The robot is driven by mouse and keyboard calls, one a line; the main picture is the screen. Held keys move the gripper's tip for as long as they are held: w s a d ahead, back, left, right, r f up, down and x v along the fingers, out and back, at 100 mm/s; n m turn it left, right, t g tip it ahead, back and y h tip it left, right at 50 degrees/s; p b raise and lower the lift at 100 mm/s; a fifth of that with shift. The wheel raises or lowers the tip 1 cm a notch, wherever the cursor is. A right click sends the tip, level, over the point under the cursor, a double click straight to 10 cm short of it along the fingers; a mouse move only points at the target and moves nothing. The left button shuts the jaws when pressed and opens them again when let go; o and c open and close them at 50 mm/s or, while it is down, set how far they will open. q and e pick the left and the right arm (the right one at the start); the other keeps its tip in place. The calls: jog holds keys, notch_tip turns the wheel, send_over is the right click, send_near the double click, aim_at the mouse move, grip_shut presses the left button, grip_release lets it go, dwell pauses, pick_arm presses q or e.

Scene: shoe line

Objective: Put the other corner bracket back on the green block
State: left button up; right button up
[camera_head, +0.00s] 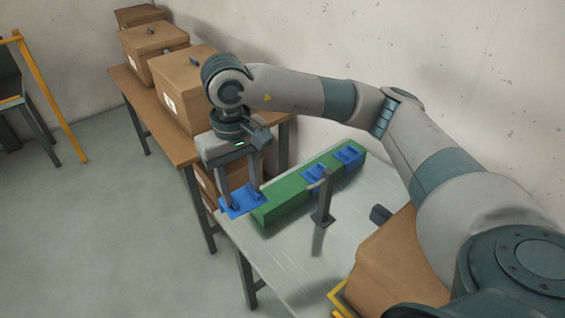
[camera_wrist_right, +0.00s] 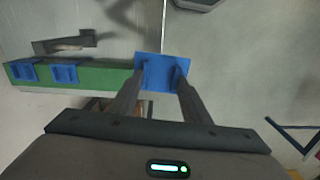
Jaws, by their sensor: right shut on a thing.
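The long green block (camera_head: 285,202) lies along the far side of the light table; it also shows in the right wrist view (camera_wrist_right: 106,78). Two blue brackets sit on it, one near its right end (camera_head: 349,155) and one near its middle (camera_head: 314,177). My right gripper (camera_head: 245,203) is shut on another blue bracket (camera_head: 232,207) at the block's left end. In the right wrist view, this held bracket (camera_wrist_right: 162,68) overlaps the block's end; I cannot tell whether they touch. My left gripper is not in view.
A dark upright post (camera_head: 323,200) stands on the light table (camera_head: 290,262) in front of the block. A brown box (camera_head: 400,262) is at the near right. Brown boxes (camera_head: 183,82) stand on a wooden table behind. Open floor lies at the left.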

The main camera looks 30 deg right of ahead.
jog(key=shift+d+m, duration=0.1)
jog(key=shift+m, duration=0.2)
jog(key=m, duration=0.1)
jog(key=w+m+p, duration=0.1)
jog(key=m, duration=0.1)
jog(key=shift+w+d+f, duration=0.1)
jog(key=shift+w+d, duration=0.05)
jog(key=shift+d, duration=0.2)
pick_arm(q)
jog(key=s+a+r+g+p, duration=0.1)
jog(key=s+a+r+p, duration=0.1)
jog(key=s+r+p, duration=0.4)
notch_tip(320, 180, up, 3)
jog(key=p, duration=0.3)
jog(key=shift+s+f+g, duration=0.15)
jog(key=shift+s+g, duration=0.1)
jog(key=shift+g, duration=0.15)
pick_arm(e)
jog(key=w+d+f+m, duration=0.3)
jog(key=d+m, duration=0.4)
jog(key=m, duration=0.8)
jog(key=w+d+f+m, duration=0.4)
jog(key=d+m, duration=0.4)
jog(key=m, duration=0.8)
jog(key=shift+f+m, duration=0.2)
jog(key=shift+m, duration=0.1)
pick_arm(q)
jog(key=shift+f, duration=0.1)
pick_arm(e)
jog(key=shift+f, duration=0.15)
